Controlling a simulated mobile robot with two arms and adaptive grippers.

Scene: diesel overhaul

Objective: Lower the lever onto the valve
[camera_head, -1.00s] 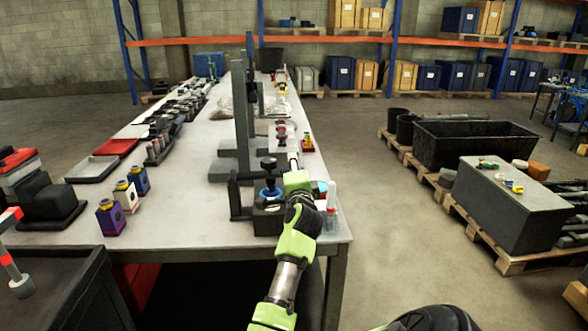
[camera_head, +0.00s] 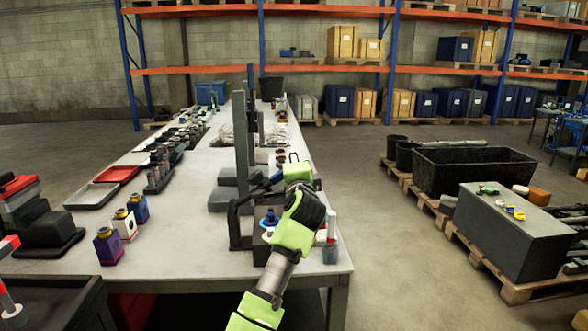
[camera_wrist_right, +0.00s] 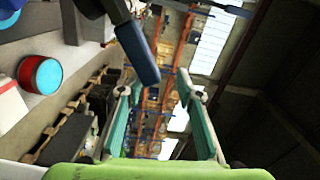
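A dark lever (camera_head: 258,187) rises to the right from a black stand (camera_head: 240,222) at the near right end of the long table. Its far end runs toward my right gripper (camera_head: 294,160), which hides part of it. A blue-topped part (camera_head: 270,218), seemingly the valve, sits upright below the lever, apart from it. In the right wrist view my right gripper (camera_wrist_right: 157,90) is open, with both teal finger pads apart. A dark bar (camera_wrist_right: 138,52), apparently the lever, ends near the fingertips; whether it touches them I cannot tell. My left gripper is out of view.
Tall dark posts (camera_head: 242,135) rise behind the lever. Small purple, white and blue containers (camera_head: 110,245) stand to the left. The near tabletop between them is clear.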

